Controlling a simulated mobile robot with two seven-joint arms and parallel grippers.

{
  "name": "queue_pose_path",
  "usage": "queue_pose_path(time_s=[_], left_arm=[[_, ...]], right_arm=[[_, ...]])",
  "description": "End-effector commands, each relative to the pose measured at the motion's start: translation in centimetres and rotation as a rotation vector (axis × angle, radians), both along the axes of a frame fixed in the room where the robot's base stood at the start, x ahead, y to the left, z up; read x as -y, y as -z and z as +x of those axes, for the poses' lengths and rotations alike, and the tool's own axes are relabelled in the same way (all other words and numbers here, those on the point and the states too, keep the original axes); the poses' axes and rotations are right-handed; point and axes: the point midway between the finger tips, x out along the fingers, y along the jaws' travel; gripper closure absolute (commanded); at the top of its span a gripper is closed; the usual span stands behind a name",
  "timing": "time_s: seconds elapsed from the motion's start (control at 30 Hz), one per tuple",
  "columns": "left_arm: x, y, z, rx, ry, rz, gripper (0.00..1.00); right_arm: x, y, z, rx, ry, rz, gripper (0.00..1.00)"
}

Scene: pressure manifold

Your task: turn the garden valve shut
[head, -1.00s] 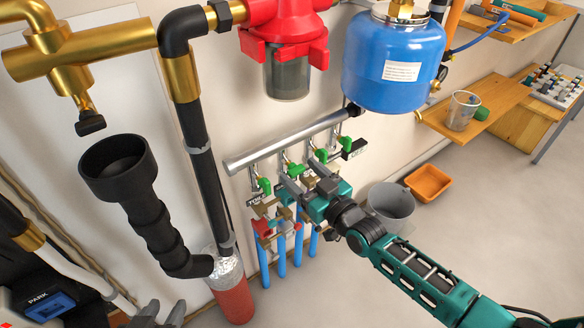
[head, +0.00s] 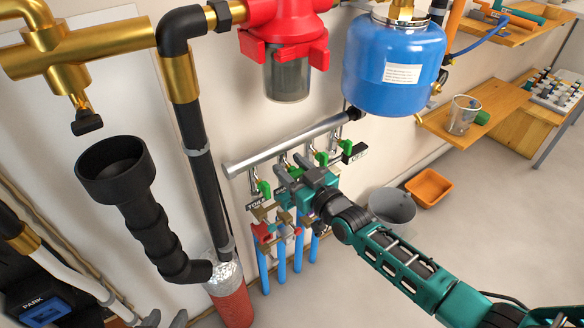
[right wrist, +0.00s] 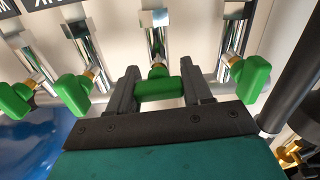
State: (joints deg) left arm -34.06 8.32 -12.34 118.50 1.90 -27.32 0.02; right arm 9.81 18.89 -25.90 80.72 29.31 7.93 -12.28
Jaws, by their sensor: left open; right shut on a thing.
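The silver manifold bar (head: 285,146) runs along the wall with a row of green valve handles below it. My right gripper (head: 288,173) is at the second handle from the left in the head view and hides most of it. In the right wrist view, its two dark fingers (right wrist: 158,90) stand on either side of that green valve handle (right wrist: 160,88) and are shut on it. The label by this handle is mostly covered, so I cannot read it fully. My left gripper (head: 163,319) is open at the bottom edge of the head view, with only its grey fingers showing.
Neighbouring green handles (right wrist: 75,94) (right wrist: 250,76) stand close on both sides. Blue pipes (head: 282,262) and red-handled fittings lie below. A blue tank (head: 393,62), a red filter (head: 285,45) and a black drainpipe (head: 195,130) surround the manifold. A grey bucket (head: 392,207) stands on the floor.

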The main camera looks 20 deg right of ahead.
Motion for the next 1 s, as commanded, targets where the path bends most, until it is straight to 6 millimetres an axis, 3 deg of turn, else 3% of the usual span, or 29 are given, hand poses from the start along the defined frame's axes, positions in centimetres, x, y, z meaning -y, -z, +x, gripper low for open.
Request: queue_pose_path(time_s=[0.2,0.73,0.77,0.93,1.0], left_arm=[[-0.14,0.02,-0.03,0.001,0.004,0.006,0.57],[-0.23,-0.27,-0.01,0.002,0.006,0.009,0.57],[-0.23,-0.28,-0.01,0.002,0.006,0.009,0.57],[-0.22,-0.28,0.01,0.001,0.006,0.008,0.57],[-0.20,-0.29,0.01,0.002,0.004,0.008,0.57]], right_arm=[[0.00,0.02,-0.02,0.000,0.000,0.000,0.81],[0.04,0.09,-0.03,-0.034,-0.001,0.089,0.81],[0.04,0.09,-0.03,-0.035,-0.001,0.090,0.48],[0.04,0.07,-0.03,-0.033,-0.001,0.088,0.31],[0.04,0.05,-0.02,-0.033,-0.001,0.088,0.30]])
